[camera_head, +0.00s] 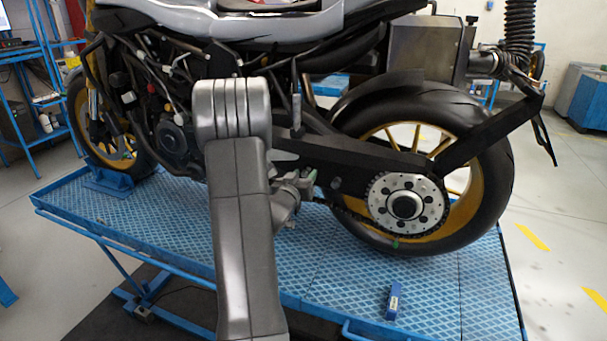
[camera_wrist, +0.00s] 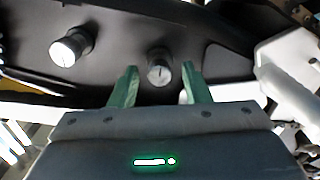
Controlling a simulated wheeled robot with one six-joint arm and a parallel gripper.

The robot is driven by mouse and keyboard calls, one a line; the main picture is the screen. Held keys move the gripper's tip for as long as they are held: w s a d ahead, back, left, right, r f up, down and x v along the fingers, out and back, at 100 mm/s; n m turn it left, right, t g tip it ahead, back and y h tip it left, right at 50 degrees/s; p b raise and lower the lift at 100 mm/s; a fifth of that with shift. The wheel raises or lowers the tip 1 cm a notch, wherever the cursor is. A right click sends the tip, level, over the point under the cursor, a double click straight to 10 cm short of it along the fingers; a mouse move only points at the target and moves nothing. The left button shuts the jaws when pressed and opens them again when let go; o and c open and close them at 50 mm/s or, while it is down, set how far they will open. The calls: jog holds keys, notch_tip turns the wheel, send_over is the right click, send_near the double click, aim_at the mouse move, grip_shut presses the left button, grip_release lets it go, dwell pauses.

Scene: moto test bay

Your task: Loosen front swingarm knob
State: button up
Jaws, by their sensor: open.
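The black swingarm (camera_head: 350,160) of the motorcycle runs to the rear wheel, and it fills the upper part of the wrist view (camera_wrist: 115,35). Two round knobs with pale faces stick out of it there. The front swingarm knob (camera_wrist: 159,68) lies between my two green fingertips, with a gap visible on both sides. The other knob (camera_wrist: 70,47) is to the left, outside the fingers. My gripper (camera_wrist: 160,84) is open and empty; in the head view my gripper (camera_head: 313,187) is beside the swingarm, partly hidden by my arm. A dark knob (camera_head: 335,184) shows just right of it.
The rear wheel (camera_head: 490,190) with its sprocket (camera_head: 380,205) stands right of my gripper. The motorcycle rests on a blue lift platform (camera_head: 330,275). A small blue box (camera_head: 393,300) lies on the platform near its front edge. A blue shelf rack (camera_head: 40,80) stands at the left.

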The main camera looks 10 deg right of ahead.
grip_shut()
jog(key=shift+f+m+b, duration=0.15)
jog(key=shift+m+b, duration=0.15)
jog(key=shift+b, duration=0.25)
jog(key=m+b, duration=0.2)
jog(key=b, duration=0.2)
jog(key=shift+d+f, duration=0.1)
jog(key=shift+f, duration=0.1)
jog(key=m+b, duration=0.4)
jog(key=b, duration=0.1)
jog(key=m+b, duration=0.3)
jog(key=shift+r+m, duration=0.1)
jog(key=shift+m, duration=0.2)
jog(key=shift+r+m+b, duration=0.2)
jog(key=shift+m+b, duration=1.25)
jog(key=shift+m, duration=0.35)
